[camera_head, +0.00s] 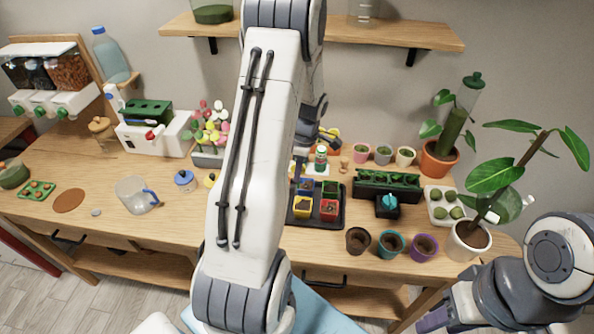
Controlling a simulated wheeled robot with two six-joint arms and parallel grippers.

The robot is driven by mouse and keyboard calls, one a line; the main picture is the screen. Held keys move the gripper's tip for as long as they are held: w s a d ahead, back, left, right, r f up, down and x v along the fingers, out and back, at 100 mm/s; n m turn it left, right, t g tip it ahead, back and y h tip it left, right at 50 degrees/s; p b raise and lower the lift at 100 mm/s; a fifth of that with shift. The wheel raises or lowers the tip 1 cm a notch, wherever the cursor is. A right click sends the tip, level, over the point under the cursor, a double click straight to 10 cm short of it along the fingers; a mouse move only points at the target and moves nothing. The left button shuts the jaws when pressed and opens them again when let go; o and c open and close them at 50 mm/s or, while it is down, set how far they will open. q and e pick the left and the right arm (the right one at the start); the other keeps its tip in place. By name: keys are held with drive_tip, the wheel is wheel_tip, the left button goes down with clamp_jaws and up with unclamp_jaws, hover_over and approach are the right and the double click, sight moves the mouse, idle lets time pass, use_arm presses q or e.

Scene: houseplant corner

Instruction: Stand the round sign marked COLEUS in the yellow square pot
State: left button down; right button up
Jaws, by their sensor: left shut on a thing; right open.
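The yellow square pot (303,208) stands in the front left of a black tray (316,222), with soil in it. My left arm rises across the middle of the view and bends down behind itself. My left gripper (297,163) is small and mostly hidden by that arm, above the back left of the tray. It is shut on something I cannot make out. I cannot pick out the round COLEUS sign or read any lettering. My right gripper (435,319) is open and partly in view at the bottom right edge, well away from the tray.
Blue (305,186), red (328,209) and green (331,188) square pots share the tray. A small green-capped jar (320,157) stands behind it. Round pots (391,245) line the front edge. A tall plant (468,240) stands right.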

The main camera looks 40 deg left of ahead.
sight(298, 186)
use_arm(q)
drive_tip(key=shift+f+b, duration=1.7)
drive_tip(key=shift+f, duration=1)
drive_tip(key=shift+r, duration=0.1)
drive_tip(key=shift+b, duration=0.3)
drive_tip(key=shift+f, duration=0.2)
drive_tip(key=shift+f+b, duration=0.35)
drive_tip(key=shift+b, duration=0.15)
drive_tip(key=shift+f+b, duration=1.35)
drive_tip(key=shift+c, duration=2.3)
unclamp_jaws()
